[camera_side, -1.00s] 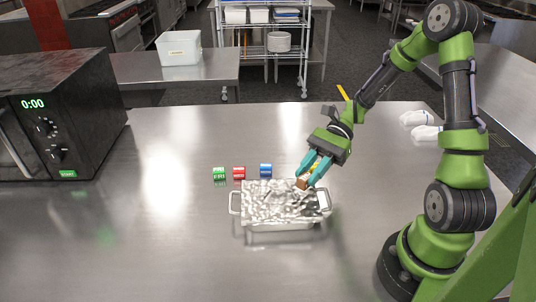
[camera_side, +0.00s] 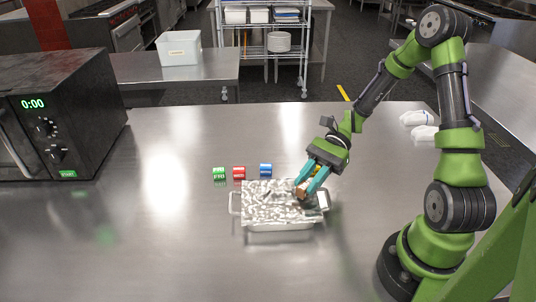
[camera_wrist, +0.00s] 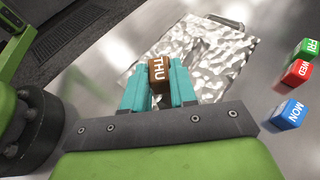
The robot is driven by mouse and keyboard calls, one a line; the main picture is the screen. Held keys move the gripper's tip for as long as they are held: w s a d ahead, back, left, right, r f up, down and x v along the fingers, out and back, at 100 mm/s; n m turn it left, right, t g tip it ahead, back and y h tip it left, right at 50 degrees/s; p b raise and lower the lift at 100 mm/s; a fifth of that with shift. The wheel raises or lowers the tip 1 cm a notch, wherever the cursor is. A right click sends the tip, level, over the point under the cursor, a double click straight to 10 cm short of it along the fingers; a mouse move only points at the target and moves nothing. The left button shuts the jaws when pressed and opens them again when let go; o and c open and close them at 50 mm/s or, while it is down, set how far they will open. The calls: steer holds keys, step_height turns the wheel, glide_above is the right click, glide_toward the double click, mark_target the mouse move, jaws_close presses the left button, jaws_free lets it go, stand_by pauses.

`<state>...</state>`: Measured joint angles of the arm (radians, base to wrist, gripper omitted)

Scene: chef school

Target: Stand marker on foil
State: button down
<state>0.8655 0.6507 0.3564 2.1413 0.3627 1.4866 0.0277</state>
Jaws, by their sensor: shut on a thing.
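My gripper (camera_side: 311,179) has teal fingers and is shut on a brown marker (camera_side: 302,190). In the wrist view the brown marker (camera_wrist: 159,74) reads "THU" and sits between the fingertips (camera_wrist: 160,85). A foil-covered pan (camera_side: 262,205) with side handles stands on the table. The foil (camera_wrist: 215,65) is crinkled and silver. The brown marker is at the foil's right part in the side view; whether it touches the foil I cannot tell. A small white patch (camera_side: 323,199) shows at the pan's right end.
Green (camera_side: 219,174), red (camera_side: 239,172) and blue (camera_side: 265,170) markers stand in a row behind the pan. In the wrist view they read FRI (camera_wrist: 312,47), WED (camera_wrist: 297,72) and MON (camera_wrist: 291,114). A black microwave (camera_side: 60,115) is at left. The table front (camera_side: 180,260) is clear.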

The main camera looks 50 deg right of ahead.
steer(key=shift+f, duration=0.45)
steer(key=c, duration=0.8)
jaws_free()
steer(key=v, duration=1.6)
steer(key=s+a+r+n+t+h, duration=0.2)
steer(key=a+r+n+h, duration=0.1)
steer(key=a+r+n, duration=0.1)
steer(key=s+a+r+n+t+h, duration=0.2)
steer(key=a+r+n+t+h, duration=0.1)
steer(key=a, duration=0.4)
steer(key=s+a+r+n+t+h, duration=0.1)
steer(key=a+r+n+t+h, duration=0.1)
steer(key=a+r+n+h, duration=0.3)
steer(key=shift+s+a+r+n, duration=0.1)
steer(key=shift+s+a+n, duration=0.3)
steer(key=shift+a+n, duration=0.5)
